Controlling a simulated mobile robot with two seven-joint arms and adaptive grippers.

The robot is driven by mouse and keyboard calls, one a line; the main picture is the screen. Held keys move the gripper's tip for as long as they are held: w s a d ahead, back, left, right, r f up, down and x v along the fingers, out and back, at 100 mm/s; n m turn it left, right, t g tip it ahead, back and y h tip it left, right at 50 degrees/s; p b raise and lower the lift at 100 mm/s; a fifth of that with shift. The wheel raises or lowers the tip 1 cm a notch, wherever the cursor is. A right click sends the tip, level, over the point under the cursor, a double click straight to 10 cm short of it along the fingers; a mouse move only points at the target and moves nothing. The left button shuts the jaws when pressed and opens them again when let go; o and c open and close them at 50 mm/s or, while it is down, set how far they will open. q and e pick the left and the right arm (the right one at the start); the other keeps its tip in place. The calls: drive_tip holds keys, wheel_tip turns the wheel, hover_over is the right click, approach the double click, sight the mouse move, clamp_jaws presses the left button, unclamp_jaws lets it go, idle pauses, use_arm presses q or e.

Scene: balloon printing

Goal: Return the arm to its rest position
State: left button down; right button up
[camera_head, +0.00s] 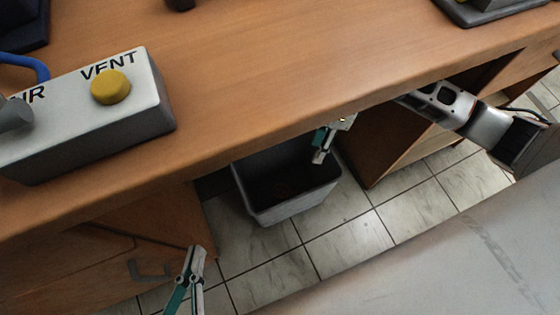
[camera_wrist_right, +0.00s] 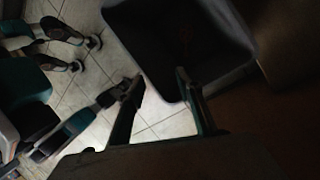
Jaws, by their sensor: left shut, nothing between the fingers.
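My left gripper (camera_head: 196,252) is at the bottom of the head view, in front of the table's lower cabinet. Its fingers are together, with nothing between them. My right gripper (camera_head: 322,146) is under the table's front edge, at the upper right of a dark bin (camera_head: 290,211). Table and arm partly hide it in the head view. In the right wrist view, the right gripper's fingers (camera_wrist_right: 160,88) are apart with nothing between them, and the bin (camera_wrist_right: 228,76) lies beyond them. The right arm comes in from the right.
The wooden table (camera_head: 270,70) bears a grey box (camera_head: 140,118) with a yellow button (camera_head: 110,87) marked VENT. The table edge (camera_head: 300,128) overhangs the right gripper. A wooden cabinet side (camera_head: 385,150) stands right of the bin. Tiled floor (camera_head: 390,215) is open in front.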

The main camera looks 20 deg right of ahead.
drive_tip(key=shift+r, duration=0.95)
drive_tip(key=shift+s+a, duration=0.1)
